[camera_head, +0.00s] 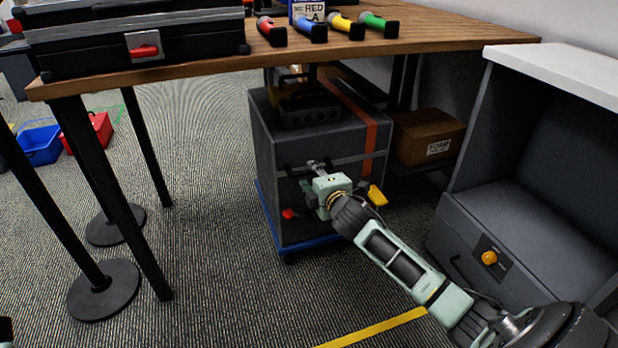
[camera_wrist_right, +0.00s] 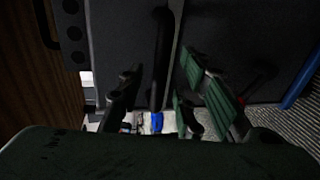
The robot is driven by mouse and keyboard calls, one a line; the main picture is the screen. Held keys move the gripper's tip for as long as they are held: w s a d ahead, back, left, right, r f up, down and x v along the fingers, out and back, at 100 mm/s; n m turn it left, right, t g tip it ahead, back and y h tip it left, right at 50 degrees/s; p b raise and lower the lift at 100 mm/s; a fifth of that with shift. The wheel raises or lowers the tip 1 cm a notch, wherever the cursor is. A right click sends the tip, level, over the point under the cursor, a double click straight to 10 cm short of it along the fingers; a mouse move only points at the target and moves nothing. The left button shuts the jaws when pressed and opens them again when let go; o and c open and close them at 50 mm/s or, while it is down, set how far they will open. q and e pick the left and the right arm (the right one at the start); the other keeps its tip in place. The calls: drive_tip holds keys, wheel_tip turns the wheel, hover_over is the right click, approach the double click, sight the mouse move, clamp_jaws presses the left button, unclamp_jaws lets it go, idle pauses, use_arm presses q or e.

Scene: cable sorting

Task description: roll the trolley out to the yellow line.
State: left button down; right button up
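The trolley is a dark grey box (camera_head: 283,213) on a blue base (camera_head: 268,222), standing under the wooden table. A handle bar (camera_head: 350,158) crosses its front, and an orange strap (camera_head: 370,137) runs over it. My right gripper (camera_head: 316,174) is at this bar. In the right wrist view its fingers (camera_wrist_right: 163,92) are spread, with the dark bar (camera_wrist_right: 160,60) between them and gaps on both sides. The yellow line (camera_head: 375,329) lies on the carpet in front of the trolley, partly cut off by the frame.
A cardboard box (camera_head: 427,136) sits right of the trolley. A grey cabinet (camera_head: 520,235) with an orange knob (camera_head: 489,257) stands at the right. Table legs and round-footed black posts (camera_head: 103,290) stand at the left. The carpet between trolley and line looks clear.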

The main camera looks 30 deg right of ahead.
drive_tip(key=shift+b+x, duration=0.45)
drive_tip(key=shift+x, duration=1.05)
drive_tip(key=shift+s, duration=0.1)
drive_tip(key=shift+c, duration=0.4)
clamp_jaws()
drive_tip(key=shift+f, duration=0.1)
